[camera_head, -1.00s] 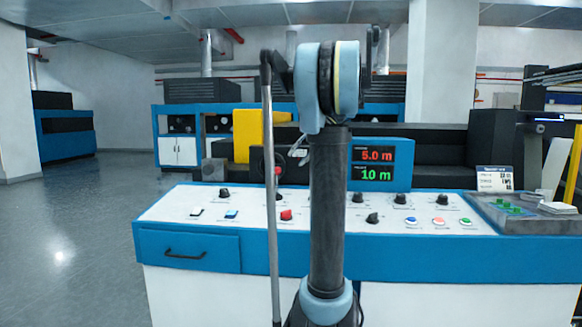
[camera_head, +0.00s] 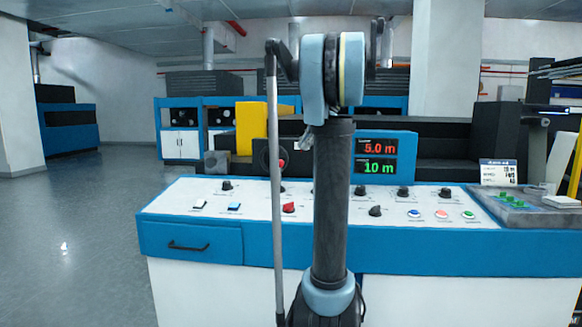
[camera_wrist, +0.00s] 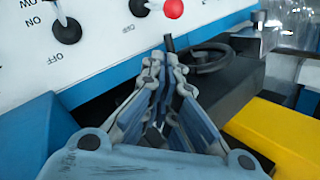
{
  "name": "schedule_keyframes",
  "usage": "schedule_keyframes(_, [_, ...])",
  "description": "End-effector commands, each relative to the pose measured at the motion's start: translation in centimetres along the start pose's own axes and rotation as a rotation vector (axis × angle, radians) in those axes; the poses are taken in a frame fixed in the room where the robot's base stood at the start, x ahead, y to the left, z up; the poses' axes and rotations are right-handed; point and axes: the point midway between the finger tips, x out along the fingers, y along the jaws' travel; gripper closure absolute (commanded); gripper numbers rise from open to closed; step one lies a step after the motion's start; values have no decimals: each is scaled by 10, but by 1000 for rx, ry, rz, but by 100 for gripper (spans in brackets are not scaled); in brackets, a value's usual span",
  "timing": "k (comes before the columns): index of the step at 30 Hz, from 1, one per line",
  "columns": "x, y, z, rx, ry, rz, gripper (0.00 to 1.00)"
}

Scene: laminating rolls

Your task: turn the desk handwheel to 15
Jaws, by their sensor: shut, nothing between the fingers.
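A dark round handwheel (camera_wrist: 208,58) shows in the wrist view, just beyond and to the right of my fingertips, with a short dark peg beside it. My gripper (camera_wrist: 165,72) is shut and empty. Its tips look close to the wheel's rim and peg; I cannot tell whether they touch. In the head view my gripper is mostly hidden behind my arm. No scale on the wheel is readable.
The desk panel (camera_head: 250,205) carries several knobs and buttons. The display (camera_head: 382,158) reads 5.0 m in red and 10 m in green. A yellow part (camera_wrist: 275,135) lies close to the right of my gripper. Open floor (camera_head: 75,230) is at left.

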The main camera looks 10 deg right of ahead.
Motion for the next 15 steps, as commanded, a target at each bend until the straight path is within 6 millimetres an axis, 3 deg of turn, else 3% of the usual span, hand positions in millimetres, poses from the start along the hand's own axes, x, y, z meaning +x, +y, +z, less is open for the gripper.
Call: schedule_keyframes(15, [-20, -5, -3, 845, 171, 130, 100])
